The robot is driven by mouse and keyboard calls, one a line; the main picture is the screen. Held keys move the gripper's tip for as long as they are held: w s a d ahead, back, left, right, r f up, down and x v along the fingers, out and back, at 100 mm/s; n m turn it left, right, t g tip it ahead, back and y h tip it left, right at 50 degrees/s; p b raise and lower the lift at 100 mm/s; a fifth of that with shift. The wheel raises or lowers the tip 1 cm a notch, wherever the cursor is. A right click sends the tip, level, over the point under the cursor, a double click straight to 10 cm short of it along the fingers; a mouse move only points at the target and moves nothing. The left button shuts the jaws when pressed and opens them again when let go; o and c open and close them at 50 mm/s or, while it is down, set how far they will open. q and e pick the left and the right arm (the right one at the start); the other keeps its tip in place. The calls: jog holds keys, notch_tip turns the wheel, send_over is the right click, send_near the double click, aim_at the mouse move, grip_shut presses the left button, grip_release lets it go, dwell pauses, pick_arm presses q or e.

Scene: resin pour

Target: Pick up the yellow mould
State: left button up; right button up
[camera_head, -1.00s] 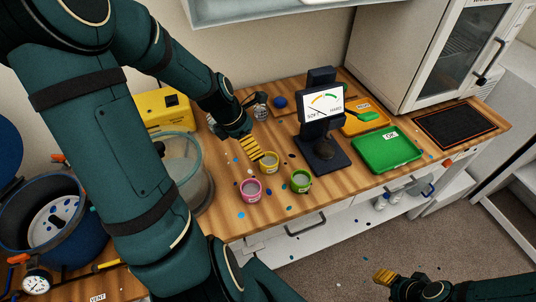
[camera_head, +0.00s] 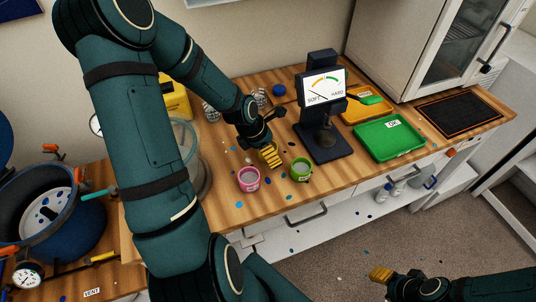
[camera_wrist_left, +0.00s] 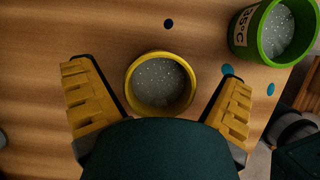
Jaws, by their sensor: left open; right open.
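The yellow mould (camera_wrist_left: 160,110) is a round open cup with grey speckled contents, upright on the wooden bench in the left wrist view. My left gripper (camera_wrist_left: 156,78) is open, with one yellow ribbed finger on each side of the mould and a gap on both sides. In the head view my left gripper (camera_head: 269,156) points down over the bench and hides the yellow mould. My right gripper (camera_head: 380,274) is open and empty, low at the right, over the floor away from the bench.
A green mould (camera_head: 301,175) stands close to the right of my left gripper and a pink mould (camera_head: 249,186) to its left. A dark hardness gauge (camera_head: 323,88) stands behind. A green tray (camera_head: 389,137) and an orange tray (camera_head: 352,108) lie right. A blue pot (camera_head: 88,235) is left.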

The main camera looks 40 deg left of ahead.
pick_arm(q)
jog(key=shift+w+d+f, duration=0.1)
jog(key=shift+w+f, duration=0.1)
jog(key=shift+f, duration=0.4)
jog(key=c, duration=1.3)
jog(key=shift+r, duration=0.15)
